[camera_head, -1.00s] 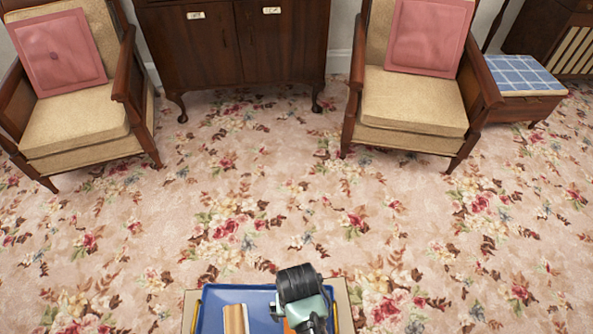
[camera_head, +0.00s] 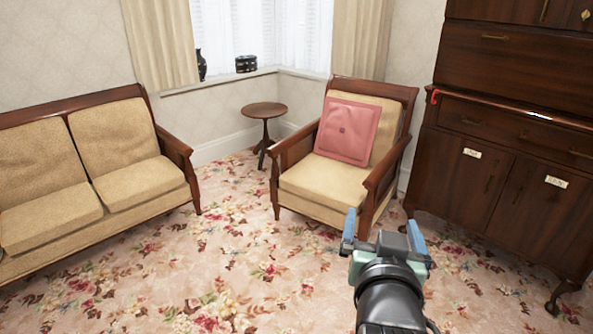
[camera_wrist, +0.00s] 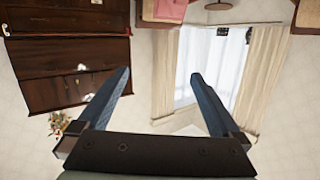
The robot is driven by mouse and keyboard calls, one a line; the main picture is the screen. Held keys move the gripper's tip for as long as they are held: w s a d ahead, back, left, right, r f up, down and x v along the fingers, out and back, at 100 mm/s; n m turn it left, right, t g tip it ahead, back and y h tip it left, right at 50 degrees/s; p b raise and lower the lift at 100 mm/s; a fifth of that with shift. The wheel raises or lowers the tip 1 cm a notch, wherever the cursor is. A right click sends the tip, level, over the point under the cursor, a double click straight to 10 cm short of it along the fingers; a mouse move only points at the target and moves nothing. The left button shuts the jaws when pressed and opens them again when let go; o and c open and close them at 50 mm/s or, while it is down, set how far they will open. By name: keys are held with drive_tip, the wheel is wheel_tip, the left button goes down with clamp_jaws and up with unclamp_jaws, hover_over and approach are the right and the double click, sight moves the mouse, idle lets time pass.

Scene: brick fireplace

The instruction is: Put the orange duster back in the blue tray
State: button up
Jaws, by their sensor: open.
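My gripper (camera_head: 383,232) shows at the lower right of the head view, raised over the carpet, its two blue fingers spread with nothing between them. It also shows in the wrist view (camera_wrist: 160,78), where the gap between the fingers is empty. Neither the orange duster nor the blue tray is in either view now.
A dark wooden cabinet (camera_head: 510,170) stands at the right, with a small red object (camera_head: 435,96) on its left edge. An armchair (camera_head: 335,180) with a pink cushion (camera_head: 343,131), a round side table (camera_head: 264,112) and a sofa (camera_head: 95,180) stand along the walls. Carpet (camera_head: 250,275) between is clear.

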drive_tip(key=s+a+r+n+t+y, duration=0.1)
drive_tip(key=a+r+t, duration=0.25)
drive_tip(key=r, duration=0.45)
drive_tip(key=s+a+r+n+t, duration=0.15)
drive_tip(key=a+r, duration=0.25)
drive_tip(key=r, duration=0.5)
drive_tip(key=s+a+r+n+t+y, duration=0.1)
drive_tip(key=s+a+r+t, duration=0.2)
drive_tip(key=r, duration=0.5)
drive_tip(key=s+a+r+t+y, duration=0.2)
drive_tip(key=s+a+r+t, duration=0.2)
drive_tip(key=s+r, duration=0.4)
drive_tip(key=shift+a+n+y, duration=0.3)
drive_tip(key=shift+a+n, duration=0.05)
drive_tip(key=shift+r, duration=0.2)
